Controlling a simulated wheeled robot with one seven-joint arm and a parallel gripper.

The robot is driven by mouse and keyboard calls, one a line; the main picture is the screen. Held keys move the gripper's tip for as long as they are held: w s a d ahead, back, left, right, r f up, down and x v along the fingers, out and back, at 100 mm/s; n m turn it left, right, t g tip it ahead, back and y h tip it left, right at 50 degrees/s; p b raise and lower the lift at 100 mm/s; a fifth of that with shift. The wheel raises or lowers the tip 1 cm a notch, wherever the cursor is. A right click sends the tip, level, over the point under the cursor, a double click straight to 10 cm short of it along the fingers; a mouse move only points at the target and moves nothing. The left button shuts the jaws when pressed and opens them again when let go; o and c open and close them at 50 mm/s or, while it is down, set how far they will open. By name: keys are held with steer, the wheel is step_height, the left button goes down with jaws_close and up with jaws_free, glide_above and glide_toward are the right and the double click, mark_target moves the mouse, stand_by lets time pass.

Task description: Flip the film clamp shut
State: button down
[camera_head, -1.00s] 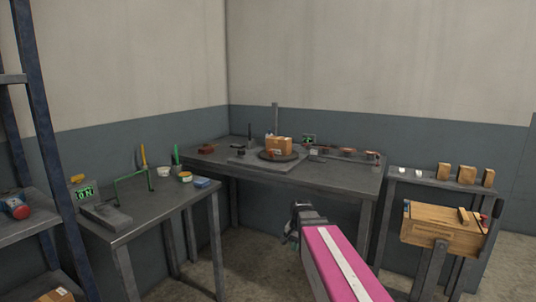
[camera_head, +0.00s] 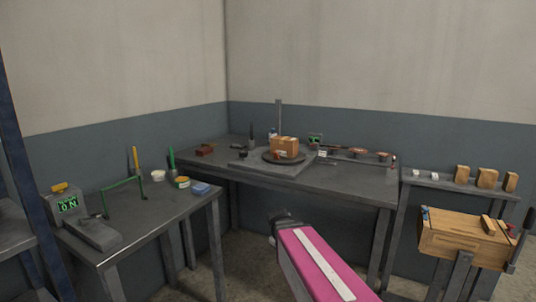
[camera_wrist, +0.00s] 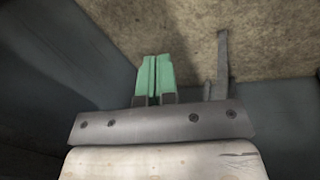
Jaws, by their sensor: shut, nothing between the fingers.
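My gripper shows in the wrist view with its green fingers (camera_wrist: 155,77) together and nothing between them. In the head view my arm reaches over the floor in front of the back table, apart from everything on it. A dark round turntable (camera_head: 298,159) sits on a grey base plate on that table, with a brown carton (camera_head: 285,145) on it and a grey post (camera_head: 279,115) behind. A small reddish part (camera_head: 277,155) shows by the carton's front left; I cannot tell whether it is the film clamp or how it stands.
The back table (camera_head: 345,181) also bears a rail with reddish discs. A wooden box (camera_head: 462,238) stands at right. Open floor lies between the tables.

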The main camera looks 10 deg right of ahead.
steer(key=w+a+r+n+t+h, duration=0.2)
steer(key=w+r+n, duration=0.4)
steer(key=r, duration=0.4)
steer(key=w+a+r+n+t+h, duration=0.1)
steer(key=w+a+r+n+t, duration=0.2)
steer(key=w+r+n, duration=0.3)
steer(key=w+a+r+n+t+h, duration=0.2)
steer(key=w+r+n+t, duration=0.2)
steer(key=r, duration=1.1)
steer(key=w+n, duration=0.3)
steer(key=n, duration=0.3)
steer(key=shift+a+r+h, duration=0.3)
steer(key=shift+a+r, duration=0.05)
steer(key=shift+r, duration=0.05)
steer(key=shift+w, duration=0.1)
glide_toward(276, 155)
steer(key=f, duration=0.1)
steer(key=w+d+f, duration=0.2)
steer(key=f, duration=0.1)
steer(key=shift+w, duration=0.15)
steer(key=shift+w+d+r, duration=0.5)
steer(key=shift+w+r, duration=0.15)
steer(key=shift+w, duration=0.1)
steer(key=shift+w+d+r, duration=0.35)
steer(key=shift+w, duration=0.05)
